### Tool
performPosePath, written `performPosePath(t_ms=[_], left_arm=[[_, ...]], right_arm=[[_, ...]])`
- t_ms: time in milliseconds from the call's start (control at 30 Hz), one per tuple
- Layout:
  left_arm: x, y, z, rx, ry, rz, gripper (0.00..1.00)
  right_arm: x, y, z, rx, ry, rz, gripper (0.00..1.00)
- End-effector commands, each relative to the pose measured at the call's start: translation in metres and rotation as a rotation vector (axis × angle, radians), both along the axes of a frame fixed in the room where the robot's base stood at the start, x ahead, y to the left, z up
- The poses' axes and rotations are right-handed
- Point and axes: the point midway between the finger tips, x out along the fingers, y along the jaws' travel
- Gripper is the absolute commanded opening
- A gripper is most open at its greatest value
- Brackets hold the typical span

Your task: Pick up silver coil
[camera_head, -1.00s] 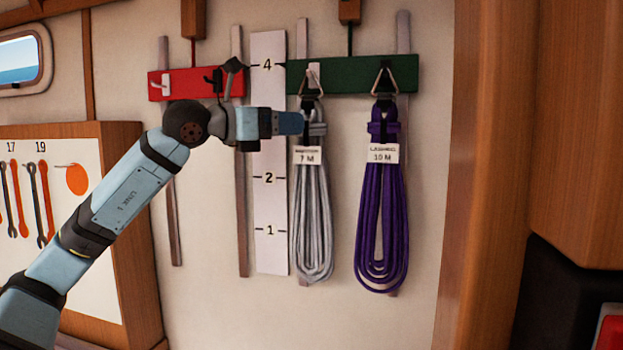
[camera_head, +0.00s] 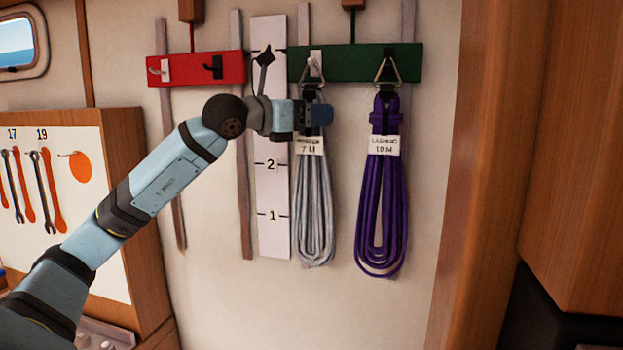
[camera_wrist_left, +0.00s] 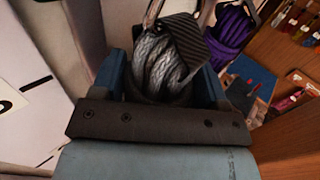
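The silver coil (camera_head: 315,220) hangs by a metal ring from a hook on the green board, with a white "7 M" label near its top. My left gripper (camera_head: 316,114) is at the coil's upper part, just above the label, coming from the left. In the left wrist view the silver coil (camera_wrist_left: 160,65) lies between the two blue fingers of the left gripper (camera_wrist_left: 163,80). The fingers look apart, one on each side of the strands; firm contact does not show. A dark strap covers part of the coil there. My right gripper is not in view.
A purple coil (camera_head: 380,215) hangs close by on the right from the green board (camera_head: 355,63). A red board (camera_head: 195,68) with empty hooks and a white numbered strip (camera_head: 271,190) are to the left. A wooden panel (camera_head: 490,200) stands at the right.

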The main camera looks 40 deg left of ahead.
Motion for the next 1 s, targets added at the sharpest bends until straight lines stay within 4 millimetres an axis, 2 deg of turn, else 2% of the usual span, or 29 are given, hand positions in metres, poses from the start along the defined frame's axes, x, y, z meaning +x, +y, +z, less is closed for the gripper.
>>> performPosePath(t_ms=[33,167,533,900,1000], left_arm=[[0.0,0.0,0.0,0.0,0.001,0.0,0.33],[0.0,0.0,0.0,0.0,0.001,0.0,0.03],[0.0,0.0,0.004,-0.001,-0.003,0.0,0.03],[-0.001,0.0,0.018,-0.002,-0.004,-0.001,0.03],[-0.009,-0.005,0.015,0.001,-0.002,-0.001,0.03]], right_arm=[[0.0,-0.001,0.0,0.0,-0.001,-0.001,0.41],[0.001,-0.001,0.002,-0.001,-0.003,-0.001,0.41],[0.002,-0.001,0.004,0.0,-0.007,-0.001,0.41],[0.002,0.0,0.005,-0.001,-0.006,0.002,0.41],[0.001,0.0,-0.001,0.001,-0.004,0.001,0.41]])
